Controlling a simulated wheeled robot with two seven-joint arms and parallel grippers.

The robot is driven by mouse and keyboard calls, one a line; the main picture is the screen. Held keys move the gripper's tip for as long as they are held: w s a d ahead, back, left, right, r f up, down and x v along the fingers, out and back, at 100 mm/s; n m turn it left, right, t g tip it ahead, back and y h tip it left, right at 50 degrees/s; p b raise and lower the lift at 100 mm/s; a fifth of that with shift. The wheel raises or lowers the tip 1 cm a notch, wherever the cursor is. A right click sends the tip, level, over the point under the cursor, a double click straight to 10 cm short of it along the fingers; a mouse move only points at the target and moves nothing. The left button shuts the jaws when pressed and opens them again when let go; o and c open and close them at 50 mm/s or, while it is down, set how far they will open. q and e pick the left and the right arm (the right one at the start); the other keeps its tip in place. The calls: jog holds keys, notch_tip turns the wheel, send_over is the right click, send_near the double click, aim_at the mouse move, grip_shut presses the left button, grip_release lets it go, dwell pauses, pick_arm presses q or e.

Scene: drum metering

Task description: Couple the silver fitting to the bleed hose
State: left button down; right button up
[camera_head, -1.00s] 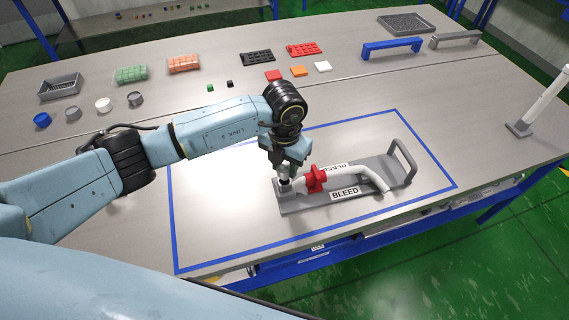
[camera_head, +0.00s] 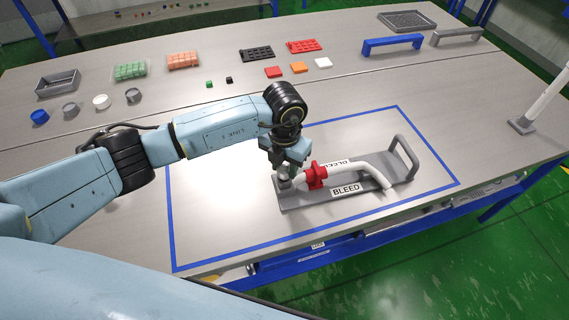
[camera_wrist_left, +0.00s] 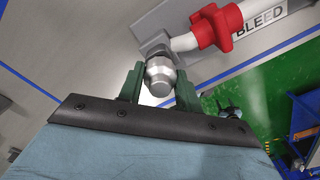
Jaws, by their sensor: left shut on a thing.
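My left gripper (camera_wrist_left: 158,86) is shut on the silver fitting (camera_wrist_left: 160,76), a rounded metal piece between its green fingers. In the head view my left gripper (camera_head: 285,174) is at the left end of the grey BLEED stand and largely hides the fitting. The white bleed hose (camera_head: 368,171) runs along the stand (camera_head: 318,200), with a red valve (camera_head: 316,176) near its left end. In the left wrist view the fitting is close to the hose's end block (camera_wrist_left: 155,42); I cannot tell whether they are joined. My right gripper is not in view.
A blue line (camera_head: 300,247) frames the work area on the steel table. The stand has a grey handle (camera_head: 405,157) at its right. A white upright tube (camera_head: 547,98) stands at the far right. Small trays, cups and coloured blocks (camera_head: 272,72) lie along the back.

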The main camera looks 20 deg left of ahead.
pick_arm(q)
jog(key=shift+f+b, duration=0.55)
jog(key=shift+f, duration=0.15)
jog(key=c, duration=0.9)
grip_release()
notch_tip(320, 180, up, 13)
jog(key=shift+r, duration=0.2)
